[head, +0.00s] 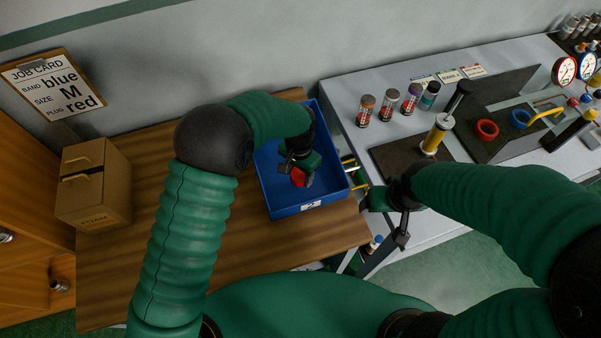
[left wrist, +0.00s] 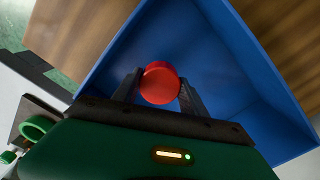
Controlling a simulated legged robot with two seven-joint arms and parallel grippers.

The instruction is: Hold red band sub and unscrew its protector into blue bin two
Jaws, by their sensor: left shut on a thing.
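My left gripper (head: 295,170) is over the blue bin marked 2 (head: 310,207), shut on a round red protector (head: 300,177). In the left wrist view the red protector (left wrist: 160,83) sits between the two dark fingertips, with the blue bin's inside (left wrist: 215,65) behind it. The bin looks empty there. My right gripper (head: 376,199) is right of the bin, at the bench's near left corner. Its fingers are too hidden to tell whether they hold anything. I cannot make out the red band sub with certainty.
Several banded cylinders (head: 390,104) stand on the grey bench (head: 340,97). A cardboard foam box (head: 93,185) stands on the wooden table (head: 150,240) at left.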

